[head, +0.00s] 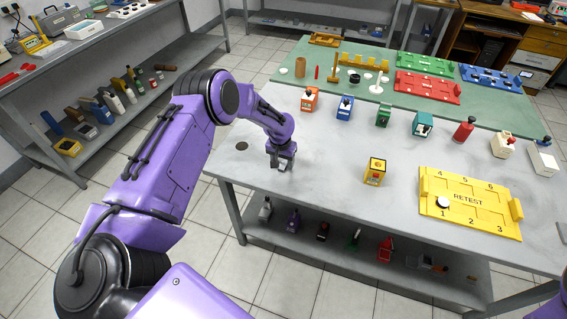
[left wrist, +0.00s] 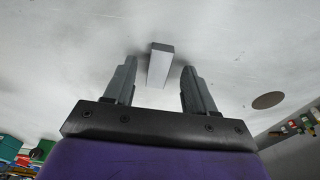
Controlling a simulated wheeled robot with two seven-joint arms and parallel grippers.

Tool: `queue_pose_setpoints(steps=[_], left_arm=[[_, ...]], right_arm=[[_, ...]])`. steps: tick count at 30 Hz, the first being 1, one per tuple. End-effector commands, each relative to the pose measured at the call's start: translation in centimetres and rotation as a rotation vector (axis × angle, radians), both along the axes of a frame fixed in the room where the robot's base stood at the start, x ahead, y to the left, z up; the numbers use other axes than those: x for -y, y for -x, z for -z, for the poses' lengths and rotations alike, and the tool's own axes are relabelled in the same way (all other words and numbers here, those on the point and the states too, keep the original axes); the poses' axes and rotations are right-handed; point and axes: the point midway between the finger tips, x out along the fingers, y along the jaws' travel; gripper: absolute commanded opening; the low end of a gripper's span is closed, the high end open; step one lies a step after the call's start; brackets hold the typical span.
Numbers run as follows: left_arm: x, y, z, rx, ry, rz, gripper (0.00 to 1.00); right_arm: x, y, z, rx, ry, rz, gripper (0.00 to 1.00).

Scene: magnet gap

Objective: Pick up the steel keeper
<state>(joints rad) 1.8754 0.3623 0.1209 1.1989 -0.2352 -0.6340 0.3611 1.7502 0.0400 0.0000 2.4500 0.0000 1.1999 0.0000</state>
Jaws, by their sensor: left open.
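The steel keeper (left wrist: 160,65) is a small grey rectangular block lying on the pale table. In the left wrist view it shows just beyond and between the fingertips of my left gripper (left wrist: 154,78). The fingers are open, one on each side, and I see no contact with the block. In the head view my left gripper (head: 281,162) points down over the near left part of the table. The keeper is mostly hidden by the gripper there. My right gripper is not in view.
A yellow RETEST tray (head: 468,223) with a white round piece lies to the right. A yellow block-shaped item (head: 375,173) stands nearer. A row of coloured items stands behind, before a green mat (head: 340,95). A dark round spot (head: 241,146) marks the table's left side.

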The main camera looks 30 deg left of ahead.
Motion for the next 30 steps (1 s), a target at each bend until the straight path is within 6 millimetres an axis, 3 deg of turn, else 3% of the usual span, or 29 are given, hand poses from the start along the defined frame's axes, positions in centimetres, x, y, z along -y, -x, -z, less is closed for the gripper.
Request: queue_pose_setpoints(steps=[7,12,23,27,30], left_arm=[[0.1,-0.2,0.5,0.001,0.0,0.001,0.55],[0.1,-0.2,0.5,0.0,0.0,0.002,0.0],[0.1,-0.1,0.3,-0.001,0.001,0.002,0.0],[0.1,-0.2,-0.9,0.002,-0.001,0.003,0.0],[0.4,-0.1,-3.0,0.005,0.0,0.004,0.0]], right_arm=[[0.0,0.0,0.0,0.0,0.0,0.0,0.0],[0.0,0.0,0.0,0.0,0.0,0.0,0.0],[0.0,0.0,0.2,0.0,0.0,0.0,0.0],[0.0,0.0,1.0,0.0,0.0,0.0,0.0],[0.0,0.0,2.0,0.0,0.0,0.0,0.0]])
